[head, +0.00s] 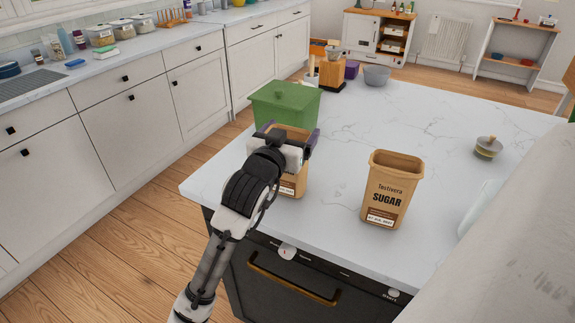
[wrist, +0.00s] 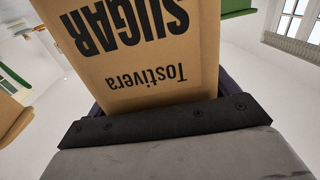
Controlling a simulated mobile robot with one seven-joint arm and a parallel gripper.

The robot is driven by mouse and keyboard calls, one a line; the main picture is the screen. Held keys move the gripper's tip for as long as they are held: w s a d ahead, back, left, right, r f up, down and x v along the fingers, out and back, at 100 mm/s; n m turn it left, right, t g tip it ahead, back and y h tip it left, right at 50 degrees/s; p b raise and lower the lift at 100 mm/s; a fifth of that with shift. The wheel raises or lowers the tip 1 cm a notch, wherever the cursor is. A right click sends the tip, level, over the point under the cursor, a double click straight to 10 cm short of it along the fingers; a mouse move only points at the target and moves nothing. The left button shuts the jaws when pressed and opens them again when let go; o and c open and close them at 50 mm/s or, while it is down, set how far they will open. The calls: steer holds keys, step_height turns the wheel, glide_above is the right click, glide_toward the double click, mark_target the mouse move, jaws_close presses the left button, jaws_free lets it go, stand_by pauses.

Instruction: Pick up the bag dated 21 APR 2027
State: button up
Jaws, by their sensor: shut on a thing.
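My gripper (head: 291,134) is shut on a tan sugar bag (head: 290,186) at the island's near left part, gripped near its top. In the wrist view the held bag (wrist: 140,60) fills the middle, with "Tostivera SUGAR" upside down. Its date label is mostly behind my arm in the head view, and I cannot read it. A second tan Tostivera sugar bag (head: 390,190) stands upright and open-topped to the right; the print on its white date strip is too small to read surely. I cannot tell whether the held bag touches the counter.
A grey bowl (head: 377,75) and a wooden utensil block (head: 332,72) are farther back. A small lidded jar (head: 488,148) is at the right. The white marble counter (head: 420,115) between them is clear.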

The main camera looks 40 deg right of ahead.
steer(key=shift+c, duration=1)
steer(key=shift+r, duration=0.1)
